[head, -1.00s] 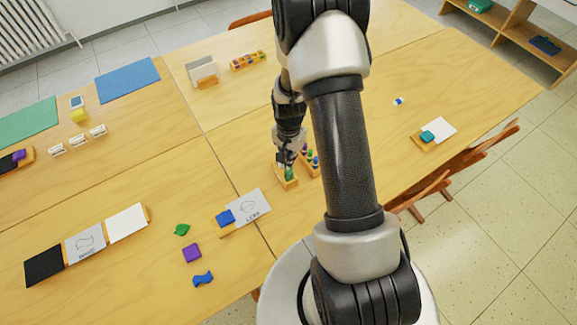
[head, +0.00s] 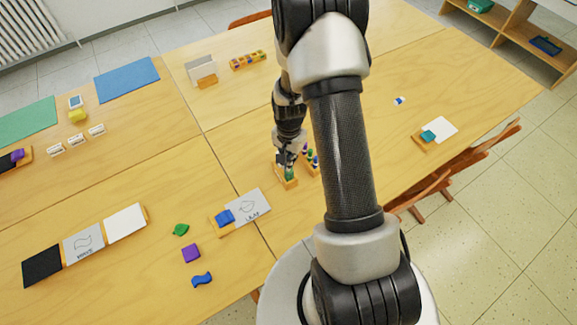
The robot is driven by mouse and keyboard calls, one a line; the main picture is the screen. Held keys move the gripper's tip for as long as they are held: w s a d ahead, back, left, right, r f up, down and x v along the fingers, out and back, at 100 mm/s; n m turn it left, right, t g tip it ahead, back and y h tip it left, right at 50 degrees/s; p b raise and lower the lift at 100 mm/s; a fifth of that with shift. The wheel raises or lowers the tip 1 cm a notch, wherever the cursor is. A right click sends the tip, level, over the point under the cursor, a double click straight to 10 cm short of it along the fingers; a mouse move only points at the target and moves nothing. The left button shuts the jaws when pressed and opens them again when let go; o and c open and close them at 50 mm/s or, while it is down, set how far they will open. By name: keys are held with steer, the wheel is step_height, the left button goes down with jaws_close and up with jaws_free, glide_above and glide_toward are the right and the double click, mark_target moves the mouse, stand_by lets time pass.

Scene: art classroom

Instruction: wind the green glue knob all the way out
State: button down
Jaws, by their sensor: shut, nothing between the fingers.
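The green glue knob (head: 290,174) shows as a small green piece on a wooden holder (head: 288,184) near the middle of the tables. My gripper (head: 286,164) points down right at the green knob, at its upper left. The fingers are small and dark here; they look shut with nothing held. Whether they touch the knob cannot be told. My arm and the fingers hide part of the holder and the knob.
A wooden rack with several small coloured pieces (head: 312,160) stands close to the right of the holder, partly behind my arm. A card with a blue block (head: 225,216) lies to the lower left. Loose green, purple (head: 191,253) and blue shapes lie further left.

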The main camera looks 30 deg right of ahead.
steer(key=shift+f+b, duration=0.35)
steer(key=shift+f, duration=0.15)
steer(key=shift+r, duration=0.2)
steer(key=shift+r+p, duration=0.3)
steer(key=shift+r, duration=0.05)
steer(key=c, duration=2.4)
jaws_free()
steer(key=c, duration=0.6)
jaws_free()
